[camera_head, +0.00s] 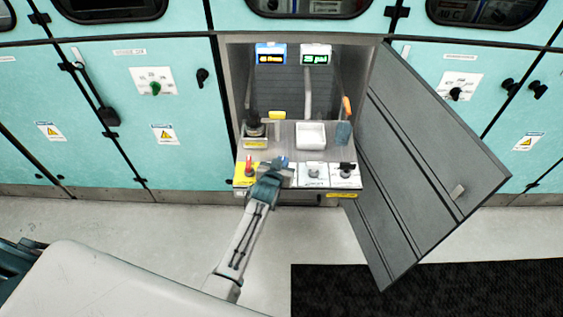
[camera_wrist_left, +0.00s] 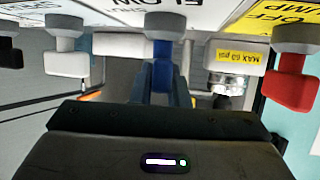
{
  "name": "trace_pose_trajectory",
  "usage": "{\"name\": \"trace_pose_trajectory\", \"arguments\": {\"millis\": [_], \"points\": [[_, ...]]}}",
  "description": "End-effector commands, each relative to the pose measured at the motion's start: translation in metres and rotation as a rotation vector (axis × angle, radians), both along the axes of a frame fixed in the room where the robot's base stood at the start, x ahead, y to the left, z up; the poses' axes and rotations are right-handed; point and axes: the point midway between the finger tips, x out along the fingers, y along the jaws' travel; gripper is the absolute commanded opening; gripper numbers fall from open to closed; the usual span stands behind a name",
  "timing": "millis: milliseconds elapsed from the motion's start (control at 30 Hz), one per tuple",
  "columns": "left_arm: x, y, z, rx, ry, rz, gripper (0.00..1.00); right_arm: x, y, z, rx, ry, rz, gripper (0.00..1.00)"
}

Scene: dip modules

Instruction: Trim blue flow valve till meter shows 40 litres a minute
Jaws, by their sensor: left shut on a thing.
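The blue flow valve (camera_head: 283,161) is on the front control panel inside the open cabinet, right of a red lever. In the left wrist view the blue handle (camera_wrist_left: 162,62) hangs from a grey hub under the "FLOW" label, between my finger pads. My left gripper (camera_head: 278,170) is shut on this handle and hides part of it in the head view. Two meters hang at the back: a blue-framed one (camera_head: 271,54) with orange digits and a white-framed one (camera_head: 316,55) with green digits. Their digits are too small to read surely.
The red lever (camera_head: 250,165) stands left of my gripper; white (camera_head: 313,168) and black (camera_head: 347,166) levers are to the right. A white tray (camera_head: 311,135) lies on the shelf. The open grey door (camera_head: 430,150) swings out right.

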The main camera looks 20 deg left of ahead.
Motion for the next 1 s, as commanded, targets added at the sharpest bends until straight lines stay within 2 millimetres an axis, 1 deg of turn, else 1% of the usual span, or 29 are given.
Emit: {"name": "trace_pose_trajectory", "arguments": {"millis": [200, 233, 300, 333, 667, 767, 833, 1000], "points": [[0.000, 0.000, 0.000, 0.000, 0.000, 0.000, 0.00, 0.000, 0.000, 0.000, 0.000, 0.000, 0.000, 0.36], [0.000, 0.000, 0.000, 0.000, 0.000, 0.000, 0.20, 0.000, 0.000, 0.000, 0.000, 0.000, 0.000, 0.36], [0.000, 0.000, 0.000, 0.000, 0.000, 0.000, 0.34, 0.000, 0.000, 0.000, 0.000, 0.000, 0.000, 0.36], [0.000, 0.000, 0.000, 0.000, 0.000, 0.000, 0.36, 0.000, 0.000, 0.000, 0.000, 0.001, 0.000, 0.36], [-0.003, 0.000, 0.001, 0.000, 0.000, 0.000, 0.36, 0.000, 0.000, 0.000, 0.000, 0.002, 0.000, 0.36], [-0.011, 0.000, 0.003, -0.001, 0.001, 0.000, 0.36, 0.000, 0.000, -0.001, 0.000, 0.002, 0.000, 0.36], [-0.021, -0.001, 0.007, -0.001, 0.001, 0.000, 0.36, 0.000, 0.000, -0.002, 0.000, 0.002, 0.000, 0.36], [-0.051, -0.002, 0.019, -0.003, 0.000, 0.000, 0.36, 0.000, 0.000, -0.005, 0.000, 0.003, 0.000, 0.36]]}}
